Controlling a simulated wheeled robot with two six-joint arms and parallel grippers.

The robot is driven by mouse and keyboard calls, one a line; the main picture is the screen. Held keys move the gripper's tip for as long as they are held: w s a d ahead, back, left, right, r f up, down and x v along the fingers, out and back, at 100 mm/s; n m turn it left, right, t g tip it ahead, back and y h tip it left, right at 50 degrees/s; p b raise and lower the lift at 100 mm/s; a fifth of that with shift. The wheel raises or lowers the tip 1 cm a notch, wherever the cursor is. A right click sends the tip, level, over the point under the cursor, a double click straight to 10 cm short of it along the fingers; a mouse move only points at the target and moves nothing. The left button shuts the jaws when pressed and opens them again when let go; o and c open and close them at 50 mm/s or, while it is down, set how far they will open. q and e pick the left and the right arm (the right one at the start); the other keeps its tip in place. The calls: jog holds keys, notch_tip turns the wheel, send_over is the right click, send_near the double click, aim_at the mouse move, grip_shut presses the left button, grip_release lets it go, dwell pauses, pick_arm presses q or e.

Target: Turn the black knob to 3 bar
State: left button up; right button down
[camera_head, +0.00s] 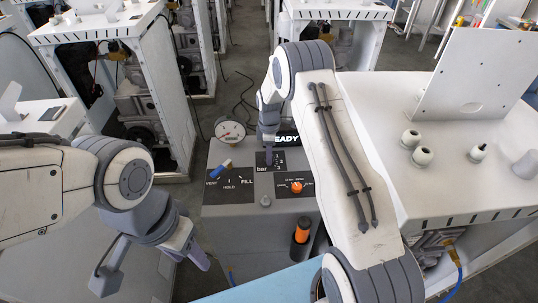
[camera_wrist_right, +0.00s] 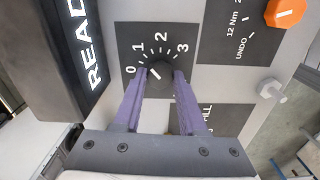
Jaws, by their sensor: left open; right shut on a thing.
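The black knob (camera_wrist_right: 160,74) is on a dark panel with a scale marked 0, 1, 2 and 3. Its white mark slants toward the lower left in the right wrist view, away from the 3; the exact reading is unclear. My right gripper (camera_wrist_right: 162,76) is shut on the knob, with one purple finger on each side. In the head view my right gripper (camera_head: 271,152) reaches down over the bar panel (camera_head: 262,160) and hides the knob. My left gripper (camera_head: 155,268) is open and empty, low at the left of the grey console.
The grey console (camera_head: 235,220) also carries a gauge (camera_head: 230,130), a blue-tipped lever (camera_head: 219,169) on a VENT/HOLD/FILL plate, an orange knob (camera_head: 297,187), a READY display (camera_head: 287,138) and an orange-black tool (camera_head: 302,231). White frames stand around it.

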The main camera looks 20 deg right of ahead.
jog(key=m+b, duration=0.1)
jog(key=m, duration=0.3)
jog(key=m+b, duration=0.1)
jog(key=m, duration=0.3)
jog(key=shift+m, duration=0.3)
jog(key=m+b, duration=0.1)
jog(key=m, duration=0.3)
jog(key=shift+m, duration=2.3)
jog(key=shift+r, duration=0.1)
jog(key=shift+c, duration=2.3)
grip_release()
notch_tip(320, 180, up, 10)
jog(key=b, duration=0.2)
jog(key=shift+r, duration=0.2)
